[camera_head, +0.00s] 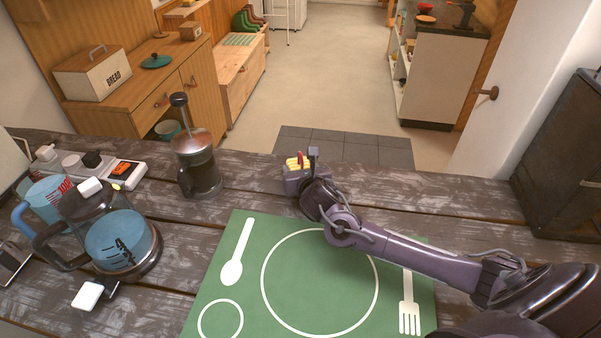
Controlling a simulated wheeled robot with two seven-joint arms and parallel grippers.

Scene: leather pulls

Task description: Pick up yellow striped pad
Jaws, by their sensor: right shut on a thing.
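The yellow striped pad (293,164) is a small yellow piece near the far edge of the wooden table, just beyond the green placemat. My right arm reaches in from the right over the placemat, and my right gripper (301,168) is shut on the pad. Its fingers and wrist hide much of the pad. A small red part shows beside the yellow. I cannot tell whether the pad touches the table. My left gripper is not in view.
The green placemat (213,280) lies flat under my right arm. A French press (200,172) stands left of the gripper. A glass jug (125,240) and a measuring cup (45,197) stand at the left. A dark box (565,150) stands at the far right.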

